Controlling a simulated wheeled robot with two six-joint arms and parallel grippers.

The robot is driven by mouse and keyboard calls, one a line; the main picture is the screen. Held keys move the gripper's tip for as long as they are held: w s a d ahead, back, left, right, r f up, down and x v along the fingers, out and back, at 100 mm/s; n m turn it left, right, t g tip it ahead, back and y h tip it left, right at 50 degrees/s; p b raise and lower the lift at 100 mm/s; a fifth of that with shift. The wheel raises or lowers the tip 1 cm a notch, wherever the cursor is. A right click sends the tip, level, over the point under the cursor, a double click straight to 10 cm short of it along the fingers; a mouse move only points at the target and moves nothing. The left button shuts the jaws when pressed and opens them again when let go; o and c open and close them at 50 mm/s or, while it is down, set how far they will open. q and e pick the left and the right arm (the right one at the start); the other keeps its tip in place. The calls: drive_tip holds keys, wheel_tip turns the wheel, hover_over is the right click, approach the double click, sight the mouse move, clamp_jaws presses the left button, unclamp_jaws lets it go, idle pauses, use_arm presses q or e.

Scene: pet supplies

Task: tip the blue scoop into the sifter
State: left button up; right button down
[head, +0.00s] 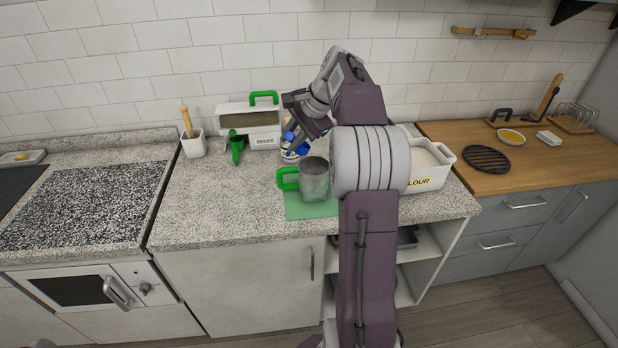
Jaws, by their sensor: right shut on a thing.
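The sifter (315,182) is a grey, see-through cup with a green handle on its left side. It stands upright on a green mat (312,211) on the counter. My right gripper (291,139) is behind the sifter and a little to its left, above the counter. It is shut on the blue scoop (300,149), of which only small blue parts show. The gripper hides much of the scoop, and I cannot see its contents or exact tilt. My left gripper is not in view.
A white flour tub (428,184) stands right of my right arm. A seeds bin (263,142), a green scoop (236,147) and a white crock (194,147) stand toward the back left. The granite counter's front left is clear.

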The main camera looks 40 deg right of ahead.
sight(289, 133)
drive_tip(key=r+h+p, duration=0.1)
drive_tip(key=r+g+h+p, duration=0.1)
drive_tip(key=h+p, duration=0.1)
drive_tip(key=r+n+h+p, duration=0.1)
drive_tip(key=shift+a+r+g+p, duration=0.3)
drive_tip(key=shift+a+r+g, duration=0.05)
drive_tip(key=shift+r+g, duration=0.05)
drive_tip(key=shift+d+h, duration=0.15)
drive_tip(key=shift+h, duration=0.65)
drive_tip(key=shift+f+g, duration=0.1)
drive_tip(key=shift+g, duration=0.2)
drive_tip(key=shift+d, duration=0.1)
